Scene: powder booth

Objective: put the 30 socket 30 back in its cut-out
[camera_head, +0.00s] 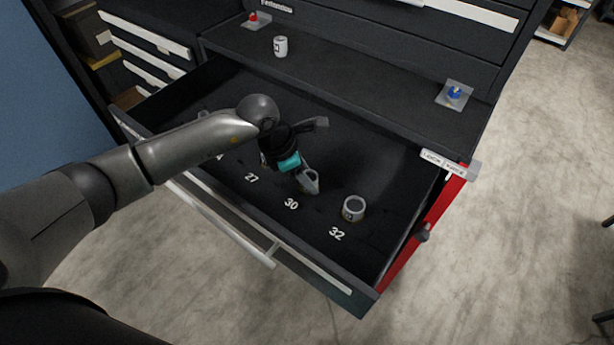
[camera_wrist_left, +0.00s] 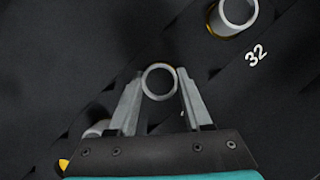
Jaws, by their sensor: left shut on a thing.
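My left gripper (camera_head: 309,182) is over the open drawer, just behind the printed number 30 (camera_head: 291,204). In the left wrist view its two fingers (camera_wrist_left: 159,88) are shut on a grey ring-shaped socket (camera_wrist_left: 159,81), seen end-on; I take it as the 30 socket. In the head view the fingers largely hide it. I cannot tell whether it is above the 30 cut-out or partly in it. Another grey socket (camera_head: 353,208) stands upright by the number 32 (camera_head: 337,234); this neighbouring socket also shows in the left wrist view (camera_wrist_left: 236,14). My right gripper is in neither view.
The dark drawer insert (camera_head: 395,215) has the number 27 (camera_head: 252,178) to the left. A light socket (camera_head: 280,46) stands on the ledge (camera_head: 350,68) behind. A blue-knobbed plate (camera_head: 454,93) and a red-knobbed plate (camera_head: 254,19) are there too. The drawer's front rail (camera_head: 225,222) is near.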

